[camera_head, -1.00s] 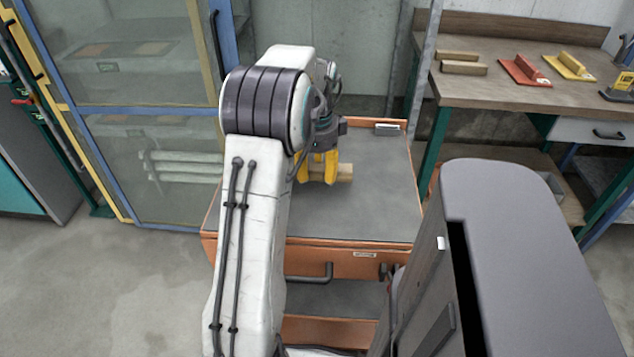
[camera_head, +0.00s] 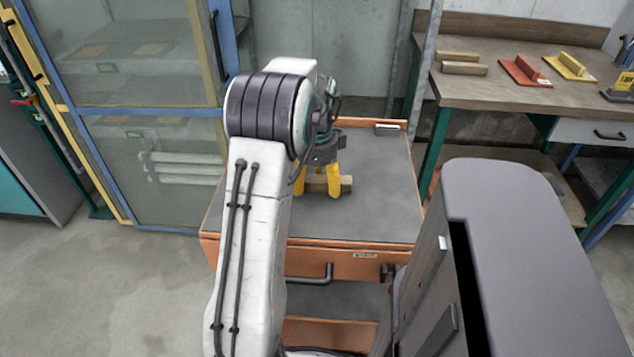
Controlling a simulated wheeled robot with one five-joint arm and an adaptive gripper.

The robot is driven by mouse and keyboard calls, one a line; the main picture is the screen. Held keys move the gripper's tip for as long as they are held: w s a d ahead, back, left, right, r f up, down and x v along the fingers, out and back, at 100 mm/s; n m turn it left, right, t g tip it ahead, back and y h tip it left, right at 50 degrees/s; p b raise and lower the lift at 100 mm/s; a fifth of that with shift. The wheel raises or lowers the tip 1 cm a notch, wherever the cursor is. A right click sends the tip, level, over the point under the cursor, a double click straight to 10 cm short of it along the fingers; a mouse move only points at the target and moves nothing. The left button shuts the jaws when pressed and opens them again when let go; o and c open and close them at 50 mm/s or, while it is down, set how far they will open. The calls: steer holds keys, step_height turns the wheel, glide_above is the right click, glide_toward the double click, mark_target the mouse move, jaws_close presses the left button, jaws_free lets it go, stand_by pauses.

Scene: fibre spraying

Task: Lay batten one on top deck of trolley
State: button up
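A short wooden batten (camera_head: 345,184) lies flat on the grey top deck (camera_head: 380,215) of the orange trolley. My gripper (camera_head: 317,188) is over the deck, pointing down at the batten. Its two yellow fingers stand apart, with a stretch of batten showing between them. The gripper looks open, and I cannot tell whether a finger still touches the wood. The batten's left end is partly hidden by the fingers and my arm.
Two more battens (camera_head: 464,69) lie on the workbench (camera_head: 510,95) at the right, beside a red float (camera_head: 525,71) and a yellow float (camera_head: 570,66). A small grey item (camera_head: 387,129) sits at the deck's back right corner. A glazed cabinet (camera_head: 150,150) stands left. The deck's front is clear.

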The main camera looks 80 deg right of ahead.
mark_target(317, 181)
steer(key=shift+r, duration=0.1)
step_height(317, 181, up, 12)
steer(key=p, duration=0.3)
stand_by(0.5)
steer(key=w+a+r+n+h, duration=0.1)
steer(key=w+a+r+n, duration=0.1)
steer(key=w+a+n, duration=0.8)
steer(key=w+a+r+n, duration=0.1)
steer(key=w+a+n, duration=0.45)
steer(key=w, duration=0.75)
steer(key=s+a+f+n+t, duration=0.1)
steer(key=a+f+n, duration=0.1)
steer(key=a+n, duration=0.8)
steer(key=s+a+f+n+t+y, duration=0.1)
steer(key=a+n, duration=0.9)
steer(key=a, duration=1)
steer(key=shift+s+f+t, duration=0.15)
steer(key=shift+f+t, duration=0.25)
steer(key=shift+f, duration=0.3)
steer(key=shift+r, duration=0.1)
